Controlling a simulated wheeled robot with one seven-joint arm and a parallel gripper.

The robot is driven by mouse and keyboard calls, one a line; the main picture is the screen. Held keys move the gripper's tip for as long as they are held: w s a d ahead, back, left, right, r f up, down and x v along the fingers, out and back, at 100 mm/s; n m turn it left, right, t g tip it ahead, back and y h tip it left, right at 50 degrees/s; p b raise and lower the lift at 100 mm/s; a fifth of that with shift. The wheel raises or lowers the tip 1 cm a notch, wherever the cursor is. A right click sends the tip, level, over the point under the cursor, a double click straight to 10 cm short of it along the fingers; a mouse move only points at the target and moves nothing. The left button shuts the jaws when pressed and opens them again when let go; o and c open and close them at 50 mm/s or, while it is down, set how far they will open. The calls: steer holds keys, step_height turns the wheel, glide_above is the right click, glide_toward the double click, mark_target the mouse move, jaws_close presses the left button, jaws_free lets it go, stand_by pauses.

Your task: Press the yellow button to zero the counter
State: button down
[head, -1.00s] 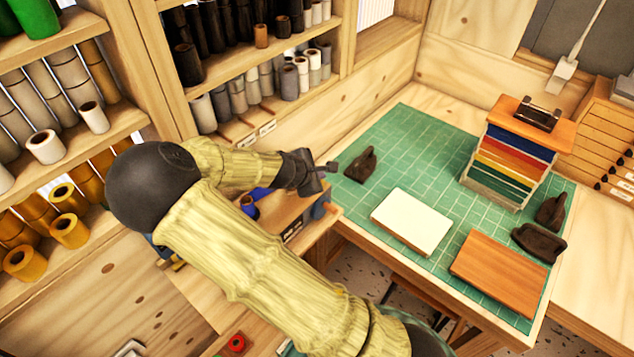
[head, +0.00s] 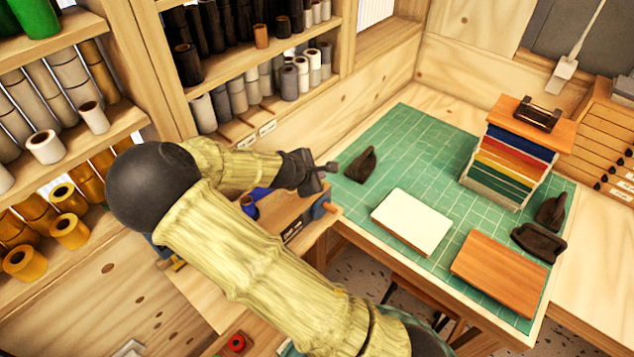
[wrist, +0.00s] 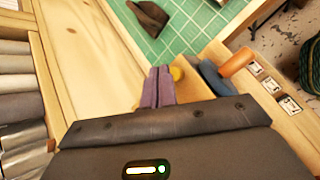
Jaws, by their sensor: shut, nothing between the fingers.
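I cannot tell whether the fingers touch the button. In the head view my gripper (head: 328,168) is over the end of the wooden bench unit (head: 283,215), left of the green mat. The button cannot be made out there. I cannot make out a counter reading in either view.
An orange handle (wrist: 237,62) with a blue part is close right of my fingers. A dark weight (head: 361,164) stands on the green mat (head: 410,125) near my gripper. Shelves of rolls (head: 240,95) stand behind my arm. A red round piece (head: 237,343) is low in front.

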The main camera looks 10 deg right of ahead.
steer(key=shift+f, duration=0.2)
steer(key=shift+w+f, duration=0.1)
steer(key=shift+f, duration=0.15)
steer(key=shift+f+b, duration=0.4)
steer(key=shift+f, duration=0.1)
stand_by(0.8)
steer(key=shift+r+p, duration=0.9)
steer(key=shift+r, duration=0.1)
step_height(320, 180, up, 5)
steer(key=p, duration=0.4)
stand_by(0.8)
